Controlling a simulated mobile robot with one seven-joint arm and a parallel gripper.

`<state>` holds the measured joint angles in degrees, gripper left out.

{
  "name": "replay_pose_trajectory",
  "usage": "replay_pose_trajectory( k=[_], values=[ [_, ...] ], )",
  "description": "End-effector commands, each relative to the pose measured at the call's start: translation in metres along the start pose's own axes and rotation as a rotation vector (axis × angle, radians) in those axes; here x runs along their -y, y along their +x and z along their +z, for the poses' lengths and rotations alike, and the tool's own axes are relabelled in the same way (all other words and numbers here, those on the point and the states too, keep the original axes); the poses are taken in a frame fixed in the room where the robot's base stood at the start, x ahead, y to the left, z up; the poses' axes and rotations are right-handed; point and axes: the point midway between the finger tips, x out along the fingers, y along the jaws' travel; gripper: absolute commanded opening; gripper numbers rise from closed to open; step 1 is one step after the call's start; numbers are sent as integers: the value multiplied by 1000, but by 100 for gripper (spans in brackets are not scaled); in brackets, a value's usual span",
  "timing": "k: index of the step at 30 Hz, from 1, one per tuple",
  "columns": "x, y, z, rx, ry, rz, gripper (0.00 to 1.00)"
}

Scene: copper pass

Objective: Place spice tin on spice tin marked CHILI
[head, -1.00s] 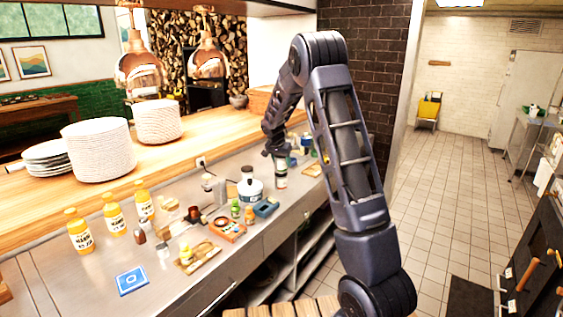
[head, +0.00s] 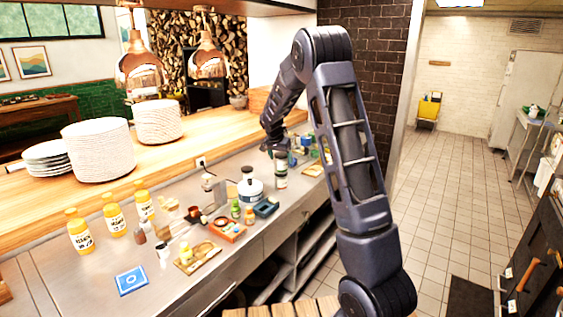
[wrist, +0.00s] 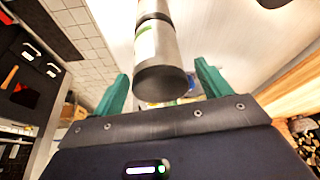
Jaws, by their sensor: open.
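A grey metal spice tin (wrist: 160,70) with a white and green label stands between my fingers in the wrist view, its dark flat end toward me. A seam shows beyond it, with another tin section (wrist: 152,10) in line, so the two appear stacked end to end. In the head view the tall tin column (head: 281,172) stands upright on the steel counter. My gripper (wrist: 160,88) has green fingers spread wide, with gaps on both sides of the tin. In the head view it is mostly hidden by my arm. No CHILI lettering is readable.
A white and blue jar (head: 249,188), an orange tray (head: 228,230) and a blue box (head: 266,208) stand left of the column. Several small items crowd behind it. Yellow bottles (head: 80,234) and a blue card (head: 131,281) are farther left. The counter's front edge is close.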

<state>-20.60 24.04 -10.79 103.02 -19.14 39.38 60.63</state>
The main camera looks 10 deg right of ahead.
Motion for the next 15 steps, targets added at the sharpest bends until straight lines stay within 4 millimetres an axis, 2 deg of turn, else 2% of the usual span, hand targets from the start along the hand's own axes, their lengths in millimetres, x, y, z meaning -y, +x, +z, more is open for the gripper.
replay_pose_trajectory(
  k=[1, 7, 15],
  values=[
    [0, -12, 0, -2, 0, -2, 77],
    [0, -51, 0, -2, 0, -3, 77],
    [0, -85, 0, 0, 1, 0, 77]
  ],
)
